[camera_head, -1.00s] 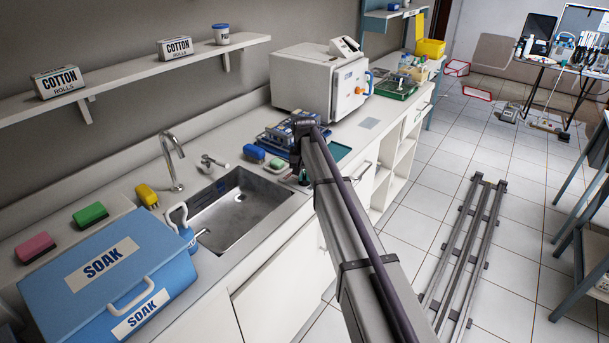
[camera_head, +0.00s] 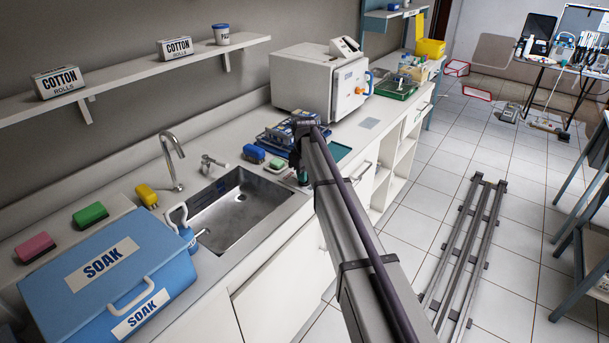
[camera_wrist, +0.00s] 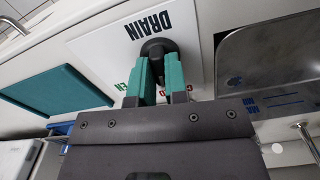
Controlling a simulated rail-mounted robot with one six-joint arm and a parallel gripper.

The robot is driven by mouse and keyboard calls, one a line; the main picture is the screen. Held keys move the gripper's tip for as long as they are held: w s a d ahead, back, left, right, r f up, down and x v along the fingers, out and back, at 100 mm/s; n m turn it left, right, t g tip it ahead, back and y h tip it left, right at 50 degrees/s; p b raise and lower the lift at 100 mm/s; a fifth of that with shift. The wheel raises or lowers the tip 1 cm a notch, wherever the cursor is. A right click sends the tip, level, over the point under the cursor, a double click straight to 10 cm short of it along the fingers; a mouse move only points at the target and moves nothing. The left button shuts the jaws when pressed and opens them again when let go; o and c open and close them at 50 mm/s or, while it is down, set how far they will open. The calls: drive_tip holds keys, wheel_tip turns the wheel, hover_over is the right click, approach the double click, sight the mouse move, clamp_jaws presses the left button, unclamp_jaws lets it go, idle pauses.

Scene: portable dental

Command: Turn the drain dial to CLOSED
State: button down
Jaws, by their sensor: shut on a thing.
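The drain dial (camera_wrist: 158,45) is a black round knob on a white plate (camera_wrist: 96,50) marked DRAIN, which appears upside down in the wrist view. My gripper (camera_wrist: 159,65) has its two teal fingers shut on the knob, one on each side. Part of a green word ending in "EN" shows left of the fingers, and part of a red word starting with "C" shows between and right of them. The fingers hide the rest, and I cannot tell where the dial points. In the head view my gripper (camera_head: 302,175) is at the counter's front edge; the dial is hidden there.
A steel sink (camera_head: 238,208) with a tap (camera_head: 172,160) lies left of my gripper. A teal tray (camera_head: 338,152) and a blue rack of items lie close behind it. A blue SOAK box (camera_head: 105,270) stands at front left. The floor right of the counter holds a metal rail frame.

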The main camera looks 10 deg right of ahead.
drive_tip(key=shift+n, duration=0.8)
drive_tip(key=c, duration=1.1)
unclamp_jaws()
drive_tip(key=shift+c, duration=0.2)
wheel_tip(320, 180, up, 11)
drive_tip(key=p, duration=1)
drive_tip(key=shift+p, duration=0.4)
drive_tip(key=shift+f, duration=0.1)
